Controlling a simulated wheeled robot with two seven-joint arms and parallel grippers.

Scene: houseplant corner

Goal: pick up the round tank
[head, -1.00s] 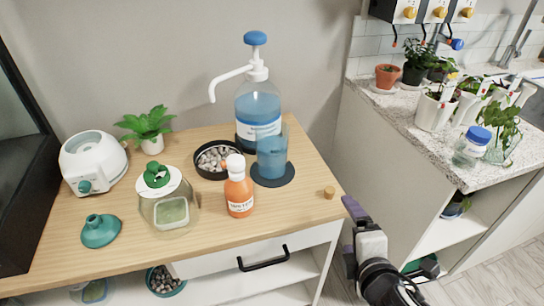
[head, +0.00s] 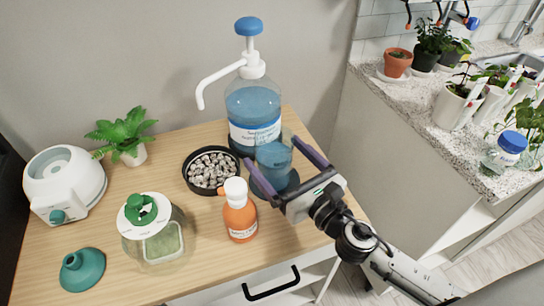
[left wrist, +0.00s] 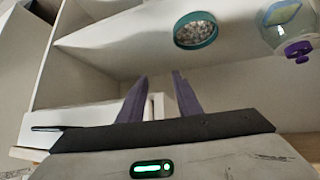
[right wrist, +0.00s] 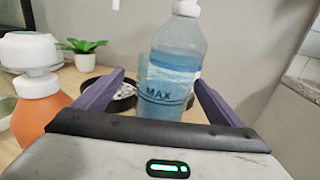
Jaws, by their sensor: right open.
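The round tank (head: 273,160) is a clear cylinder with blue water, upright on a dark round coaster (head: 290,186) on the wooden table. It also shows in the right wrist view (right wrist: 165,88), with a MAX mark on its wall. My right gripper (head: 271,150) is open, with one purple finger on each side of the tank. I cannot tell whether either finger touches it. In the left wrist view my left gripper (left wrist: 161,76) is partly open and empty in front of the lower shelf. The head view does not show it.
A large blue pump bottle (head: 254,110) stands right behind the tank. An orange bottle (head: 239,218) stands close in front-left, and a pebble dish (head: 210,170) is left of it. A glass jar (head: 158,240) and a white appliance (head: 65,180) stand further left.

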